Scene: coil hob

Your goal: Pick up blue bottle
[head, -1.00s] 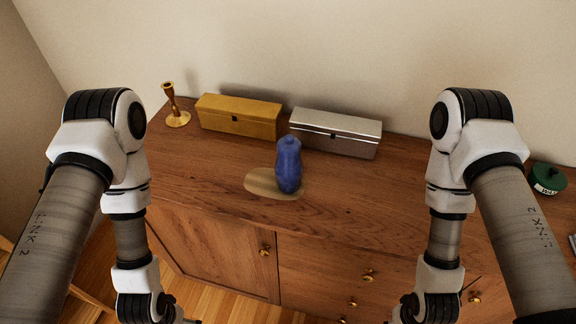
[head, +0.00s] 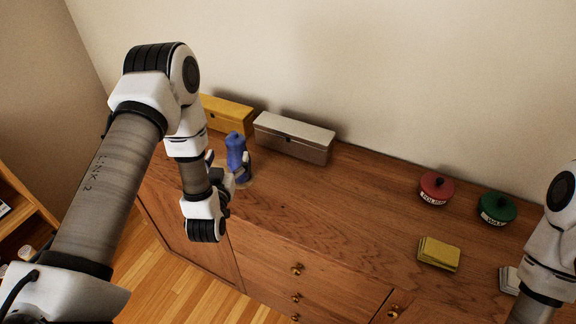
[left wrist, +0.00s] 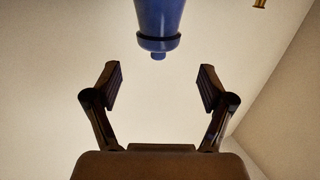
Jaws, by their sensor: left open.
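The blue bottle (head: 236,145) stands upright on the wooden cabinet, on a pale round patch, in front of the boxes. My left gripper (head: 229,163) is open at the bottle, with a finger towards each side of it; its lower part is partly hidden. In the left wrist view the bottle (left wrist: 158,18) shows neck down and is cut by the top edge. It lines up with the gap between the open fingers (left wrist: 160,86), with nothing visible between the pads. My right gripper is out of view.
A yellow box (head: 226,113) and a silver box (head: 293,138) stand behind the bottle. To the right are a red tin (head: 436,188), a green tin (head: 497,208) and yellow sponges or cloths (head: 438,254). The cabinet top (head: 350,200) between is clear.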

